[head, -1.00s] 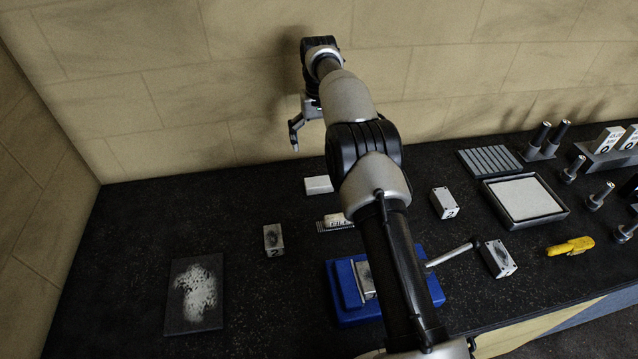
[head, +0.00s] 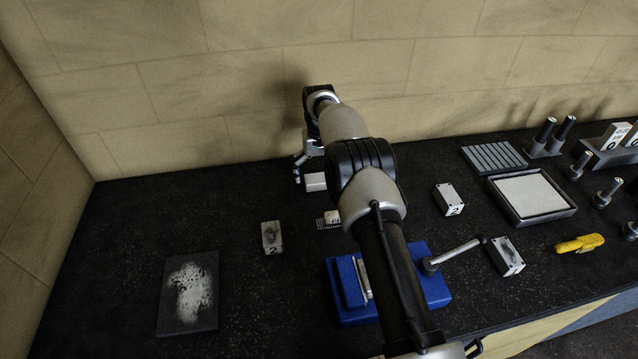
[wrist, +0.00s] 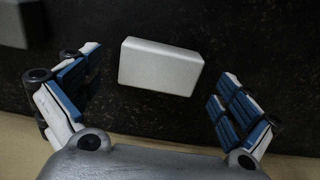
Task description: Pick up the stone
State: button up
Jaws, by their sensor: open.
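A plain pale grey rectangular block, which looks to be the stone (head: 315,182), lies flat on the black bench near the back wall. In the wrist view the stone (wrist: 160,66) sits ahead of and between the spread fingers, with dark bench showing on both sides of it. My gripper (wrist: 154,95) is open and empty. In the head view my gripper (head: 302,169) is low, beside and just above the stone, and partly hidden by my arm. No finger visibly touches the stone.
A small white piece by a striped scale (head: 328,223) and a block marked 2 (head: 271,238) lie nearby. A blue vise (head: 346,290) is in front, partly behind my arm. The wall (head: 225,125) rises close behind. Bench left of the stone is clear.

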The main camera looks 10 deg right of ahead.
aim_at(319, 178)
notch_tip(319, 178, down, 2)
jog(key=shift+f, duration=0.2)
jog(key=shift+c, duration=0.4)
jog(key=shift+r, duration=0.1)
jog(key=c, duration=1.2)
jog(key=shift+o, duration=0.2)
notch_tip(319, 178, up, 20)
jog(key=p, duration=0.6)
